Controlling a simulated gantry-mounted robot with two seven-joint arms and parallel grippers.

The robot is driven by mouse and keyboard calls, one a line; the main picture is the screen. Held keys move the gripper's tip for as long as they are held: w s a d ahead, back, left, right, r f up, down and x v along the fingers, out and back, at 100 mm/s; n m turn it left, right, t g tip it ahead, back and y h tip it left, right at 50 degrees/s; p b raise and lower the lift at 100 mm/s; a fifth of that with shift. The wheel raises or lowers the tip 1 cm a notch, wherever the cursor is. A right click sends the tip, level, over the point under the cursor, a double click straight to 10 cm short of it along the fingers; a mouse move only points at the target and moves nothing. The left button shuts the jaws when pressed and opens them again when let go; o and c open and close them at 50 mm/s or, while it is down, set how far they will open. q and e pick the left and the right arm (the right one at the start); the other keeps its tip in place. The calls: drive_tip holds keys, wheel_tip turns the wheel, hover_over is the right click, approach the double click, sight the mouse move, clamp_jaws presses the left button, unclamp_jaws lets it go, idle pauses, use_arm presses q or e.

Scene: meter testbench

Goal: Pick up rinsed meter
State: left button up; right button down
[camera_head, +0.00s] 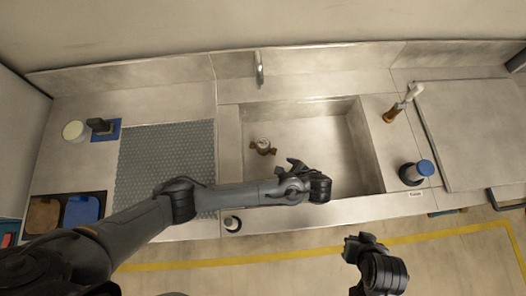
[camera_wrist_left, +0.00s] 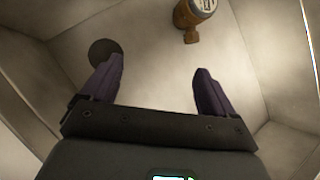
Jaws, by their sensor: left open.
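The meter (camera_head: 263,147) is a small brass-brown body with a pale round face, lying in the sink basin (camera_head: 345,152). In the left wrist view the meter (camera_wrist_left: 192,15) shows at the top edge, partly cut off, beyond the fingertips. My left gripper (camera_head: 290,168) is over the sink, just to the right of and nearer than the meter. In the left wrist view its purple-grey fingers (camera_wrist_left: 158,80) are spread apart with nothing between them. My right gripper (camera_head: 362,241) hangs in front of the counter, away from the meter; its jaw opening is unclear.
A dark round drain (camera_wrist_left: 104,52) shows in the basin floor. A faucet (camera_head: 259,70) stands behind the sink. A grey perforated mat (camera_head: 150,150) lies to its left.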

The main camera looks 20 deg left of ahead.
sight(262, 143)
use_arm(q)
drive_tip(key=w+a+f+m+t+y+b, duration=0.1)
drive_tip(key=w+a, duration=0.1)
drive_tip(key=w+a+f+m+t+y+b, duration=0.1)
drive_tip(key=w+a+y+b, duration=0.1)
drive_tip(key=w, duration=0.1)
drive_tip(key=w+a+f+m+t+y+b, duration=0.1)
drive_tip(key=w+a+y+b, duration=0.1)
drive_tip(key=shift+w+a+f, duration=0.15)
drive_tip(key=shift+a+f, duration=0.05)
drive_tip(key=shift+f, duration=0.1)
drive_tip(key=shift+w+a+f+m+y+b, duration=0.2)
drive_tip(key=shift+w+a+m+y+b, duration=0.15)
drive_tip(key=shift+a+b, duration=0.2)
drive_tip(key=shift+w+a+f+b, duration=0.2)
drive_tip(key=shift+w+a+b, duration=0.05)
drive_tip(key=shift+a+b, duration=0.25)
drive_tip(key=shift+w+a, duration=0.1)
drive_tip(key=shift+a, duration=0.05)
drive_tip(key=b+x, duration=0.1)
drive_tip(key=x, duration=0.3)
drive_tip(key=shift+f, duration=0.2)
drive_tip(key=shift+a+f, duration=0.15)
drive_tip(key=shift+a, duration=0.3)
use_arm(e)
wheel_tip(262, 143, down, 10)
drive_tip(key=shift+s+d+f, duration=0.15)
drive_tip(key=shift+d, duration=0.1)
use_arm(q)
drive_tip(key=shift+d, duration=0.1)
